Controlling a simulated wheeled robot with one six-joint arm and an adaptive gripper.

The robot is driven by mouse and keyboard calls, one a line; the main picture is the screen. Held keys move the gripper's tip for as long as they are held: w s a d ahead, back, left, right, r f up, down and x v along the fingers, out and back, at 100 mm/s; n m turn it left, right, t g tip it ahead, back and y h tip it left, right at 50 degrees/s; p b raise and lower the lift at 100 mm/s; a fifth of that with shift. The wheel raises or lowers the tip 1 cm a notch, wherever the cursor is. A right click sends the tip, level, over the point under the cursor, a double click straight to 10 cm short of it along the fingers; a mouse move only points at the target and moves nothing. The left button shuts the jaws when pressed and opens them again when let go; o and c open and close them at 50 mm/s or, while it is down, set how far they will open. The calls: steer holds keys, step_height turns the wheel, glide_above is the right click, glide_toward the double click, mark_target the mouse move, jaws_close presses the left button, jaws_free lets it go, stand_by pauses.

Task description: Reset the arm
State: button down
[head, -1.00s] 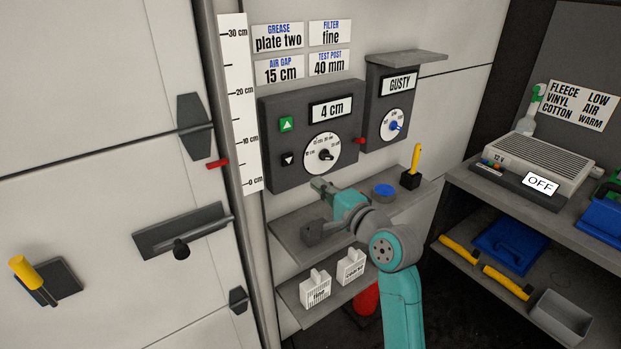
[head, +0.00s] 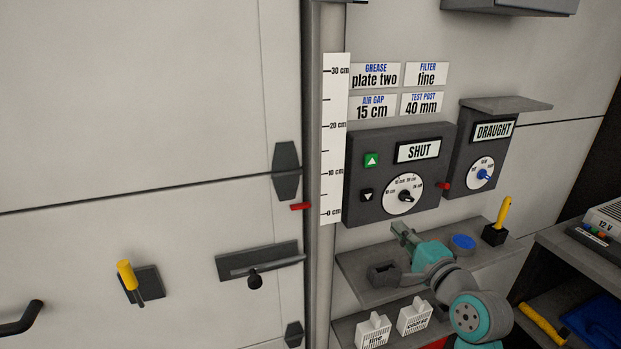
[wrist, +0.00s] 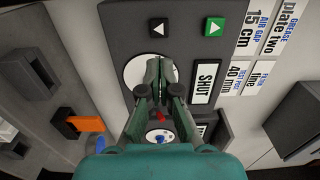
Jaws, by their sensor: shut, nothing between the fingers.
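My gripper (head: 399,229) is shut and empty in the head view, above the upper shelf and just below the dark control box. In the wrist view my gripper (wrist: 158,62) shows closed fingers in front of the control box's white dial, partly hiding it. The control box (head: 430,180) has a green up button (head: 372,160), a black down button (head: 367,195) and a dial (head: 405,195). Its display (head: 419,151) reads SHUT. My arm reaches in from the lower right.
A smaller box (head: 484,150) to the right reads DRAUGHT. The upper shelf (head: 350,262) holds a blue disc (head: 463,242) and a yellow-handled tool (head: 504,212) in a black holder. Filters marked fine (head: 374,331) and coarse (head: 415,318) stand on the lower shelf. A ruler (head: 334,140) stands left of the box.

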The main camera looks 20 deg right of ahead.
steer(key=shift+f, duration=0.1)
steer(key=s+a+f+n+g+h, duration=0.1)
steer(key=s+a+f+n, duration=0.1)
steer(key=s+a+f, duration=0.35)
steer(key=s+a+f+n, duration=0.2)
steer(key=s+f, duration=0.5)
steer(key=f, duration=0.1)
steer(key=s+a+f+n+g+h, duration=0.1)
steer(key=s+a+f+n, duration=0.1)
steer(key=s+a+f, duration=0.35)
steer(key=s+a+f+n+y, duration=0.1)
steer(key=s+n, duration=0.5)
steer(key=s, duration=0.7)
steer(key=s+a+f+n+g+y, duration=0.1)
steer(key=s+a+n, duration=0.3)
steer(key=s, duration=0.9)
steer(key=shift+a+f+n, duration=0.15)
steer(key=shift+n, duration=0.85)
